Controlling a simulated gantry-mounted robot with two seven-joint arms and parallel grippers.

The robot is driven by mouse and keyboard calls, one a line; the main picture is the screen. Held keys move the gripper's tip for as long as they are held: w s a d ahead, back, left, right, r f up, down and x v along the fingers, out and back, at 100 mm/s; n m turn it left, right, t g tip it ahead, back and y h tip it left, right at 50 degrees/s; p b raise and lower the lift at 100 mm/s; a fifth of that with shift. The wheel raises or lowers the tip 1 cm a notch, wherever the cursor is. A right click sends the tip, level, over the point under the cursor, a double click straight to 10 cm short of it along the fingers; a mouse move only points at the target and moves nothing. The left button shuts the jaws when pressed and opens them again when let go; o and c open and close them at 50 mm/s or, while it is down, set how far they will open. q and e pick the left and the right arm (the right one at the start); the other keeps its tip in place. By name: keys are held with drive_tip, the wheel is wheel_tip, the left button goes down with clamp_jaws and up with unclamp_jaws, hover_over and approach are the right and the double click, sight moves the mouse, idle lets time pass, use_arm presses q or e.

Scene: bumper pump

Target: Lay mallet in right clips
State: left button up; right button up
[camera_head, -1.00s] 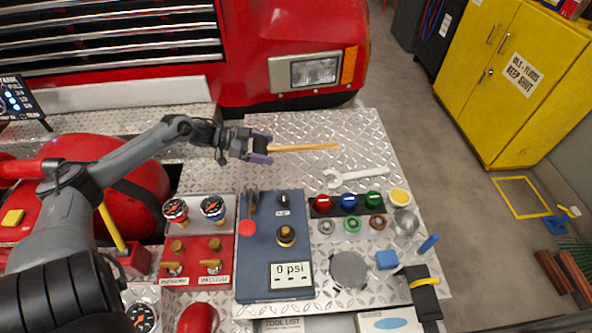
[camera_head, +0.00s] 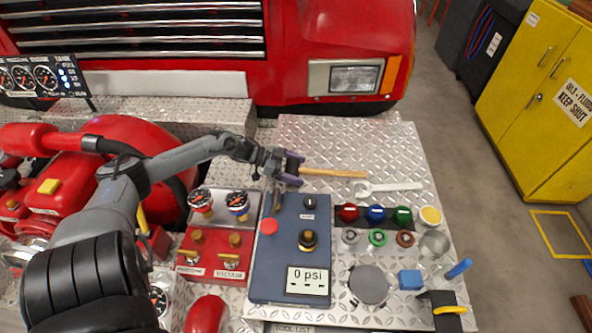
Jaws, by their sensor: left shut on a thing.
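My left gripper (camera_head: 297,169) is shut on the mallet above the diamond-plate deck. The mallet's pale wooden handle (camera_head: 336,173) points right from the fingers, roughly level in the picture, its free end close to the wrench's open jaw. The mallet's head is not clearly visible; it is hidden at or behind the dark fingers. I cannot make out the right clips. My right gripper is not in view.
A silver wrench (camera_head: 392,187) lies right of the handle. A blue gauge box (camera_head: 291,270) and red valve panel (camera_head: 213,252) stand nearer. Red, blue and green caps (camera_head: 375,214) sit right of the box. The deck (camera_head: 345,140) behind the handle is clear.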

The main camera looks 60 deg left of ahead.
use_arm(q)
drive_tip(key=shift+f, duration=0.1)
idle(0.3)
drive_tip(key=o, duration=1.4)
drive_tip(key=shift+f, duration=0.1)
drive_tip(key=shift+f+b, duration=0.3)
drive_tip(key=shift+b, duration=0.3)
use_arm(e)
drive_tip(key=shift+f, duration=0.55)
use_arm(q)
drive_tip(key=p+v, duration=0.3)
drive_tip(key=v, duration=0.6)
drive_tip(key=shift+a+r, duration=0.25)
drive_tip(key=shift+p+v, duration=0.4)
drive_tip(key=shift+v, duration=0.35)
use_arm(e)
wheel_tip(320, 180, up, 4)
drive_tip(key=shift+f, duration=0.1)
use_arm(q)
drive_tip(key=shift+a, duration=0.1)
